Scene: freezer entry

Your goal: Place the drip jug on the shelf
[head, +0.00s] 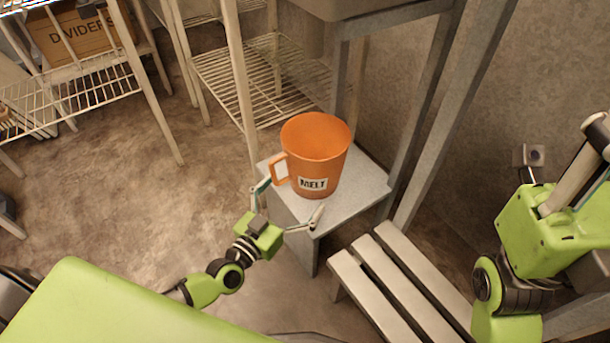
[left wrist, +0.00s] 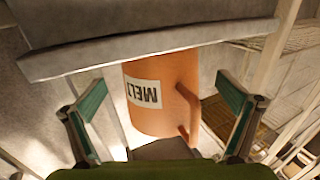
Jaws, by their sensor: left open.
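The orange drip jug (head: 317,150), with a white "MELT" label, stands upright on a small grey stand (head: 360,190) in the head view. Its handle (head: 279,169) points left. My left gripper (head: 290,200) is open and empty, in front of the jug, with one finger near the handle side and the other at the stand's front edge. In the left wrist view the jug (left wrist: 165,70) shows between the two spread fingers, apart from both. Wire shelves (head: 270,85) stand behind the stand. My right arm shows at the right; its gripper is out of view.
A slatted bench (head: 385,285) stands close in front of the stand. Grey metal legs (head: 430,120) rise at its right, under a grey basin (head: 370,8). Another wire rack (head: 75,90) holds a "DIVIDERS" box (head: 80,38) at the left. Open floor lies left of the stand.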

